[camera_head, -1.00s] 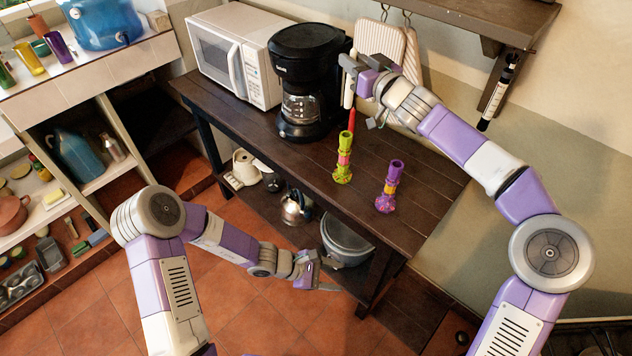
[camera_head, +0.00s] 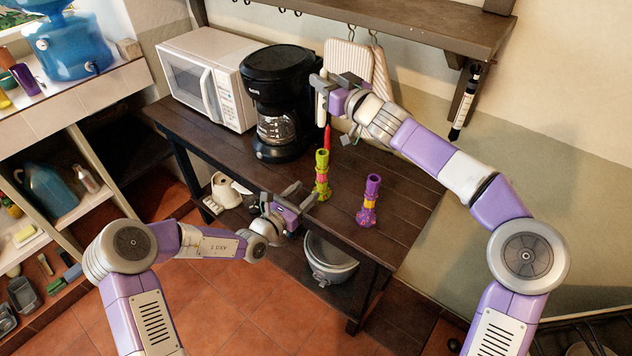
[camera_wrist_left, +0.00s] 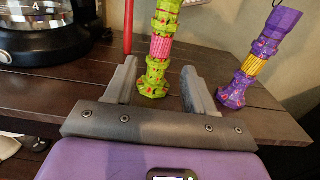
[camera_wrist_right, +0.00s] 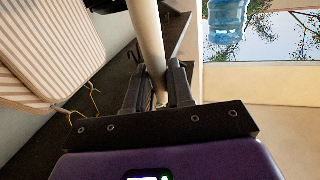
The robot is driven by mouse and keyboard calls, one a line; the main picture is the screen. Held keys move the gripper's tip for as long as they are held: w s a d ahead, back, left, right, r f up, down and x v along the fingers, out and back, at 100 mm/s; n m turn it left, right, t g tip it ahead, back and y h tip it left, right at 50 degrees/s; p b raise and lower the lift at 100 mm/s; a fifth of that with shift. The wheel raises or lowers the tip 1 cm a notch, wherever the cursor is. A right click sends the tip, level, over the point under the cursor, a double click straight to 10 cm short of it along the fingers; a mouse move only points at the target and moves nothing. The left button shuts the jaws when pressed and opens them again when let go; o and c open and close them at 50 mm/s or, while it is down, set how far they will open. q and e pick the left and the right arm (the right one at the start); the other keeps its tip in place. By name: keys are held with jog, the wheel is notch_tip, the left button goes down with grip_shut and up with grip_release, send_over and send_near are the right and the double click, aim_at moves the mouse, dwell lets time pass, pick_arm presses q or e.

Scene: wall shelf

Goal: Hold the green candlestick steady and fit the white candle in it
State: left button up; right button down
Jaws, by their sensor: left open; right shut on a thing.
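The green candlestick (camera_head: 321,176), with pink and yellow parts, stands upright on the dark wooden table. In the left wrist view the green candlestick (camera_wrist_left: 158,52) rises between and beyond the open fingers, apparently not touched. My left gripper (camera_head: 305,194) is open at the table's front edge, just left of the candlestick; its fingers also show in the left wrist view (camera_wrist_left: 158,88). In the right wrist view the white candle (camera_wrist_right: 149,40) is between the fingers.
A purple candlestick (camera_head: 369,200) stands to the right of the green one. A red candle (camera_head: 327,134) stands behind the green candlestick. The black coffee maker (camera_head: 277,90) and white microwave (camera_head: 207,80) stand at the back left. The table's right part (camera_head: 410,193) is clear.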

aim_at(319, 179)
pick_arm(q)
jog(key=x, duration=0.8)
jog(key=shift+w+d, duration=0.25)
jog(key=shift+w, duration=0.05)
grip_shut()
pick_arm(e)
jog(key=shift+s+f, duration=0.2)
jog(key=shift+f, duration=0.75)
